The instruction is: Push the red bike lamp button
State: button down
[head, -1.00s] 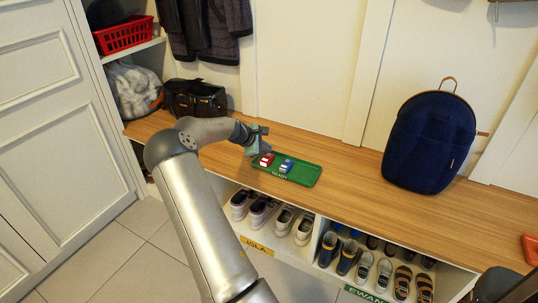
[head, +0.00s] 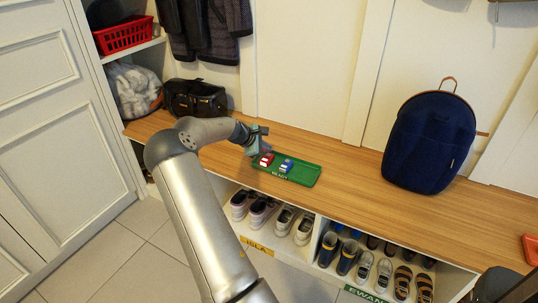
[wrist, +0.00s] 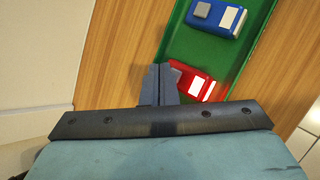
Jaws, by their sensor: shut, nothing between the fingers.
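The red bike lamp (head: 267,160) lies at the left end of a green tray (head: 310,180) on the wooden bench. In the wrist view the red lamp (wrist: 190,90) shows a grey square at its left end and a white panel at its right. A blue lamp (head: 286,165) lies beside it; it also shows in the wrist view (wrist: 221,18). My gripper (head: 262,149) is shut and empty, close to the red lamp. In the wrist view its fingertips (wrist: 162,70) overlap the lamp's left end, by the grey square. I cannot tell whether they touch.
A dark blue backpack (head: 430,143) stands on the bench to the right. A black bag (head: 195,99) sits at the bench's left end. Shoes (head: 270,213) fill cubbies below. The bench between tray and backpack is clear.

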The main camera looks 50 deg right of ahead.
jog(key=shift+f, duration=0.2)
jog(key=shift+f, duration=0.45)
jog(key=shift+r, duration=0.1)
dwell(0.3)
jog(key=shift+r+p, duration=0.5)
jog(key=shift+r, duration=0.05)
notch_tip(320, 180, up, 6)
jog(key=p, duration=0.4)
dwell(0.7)
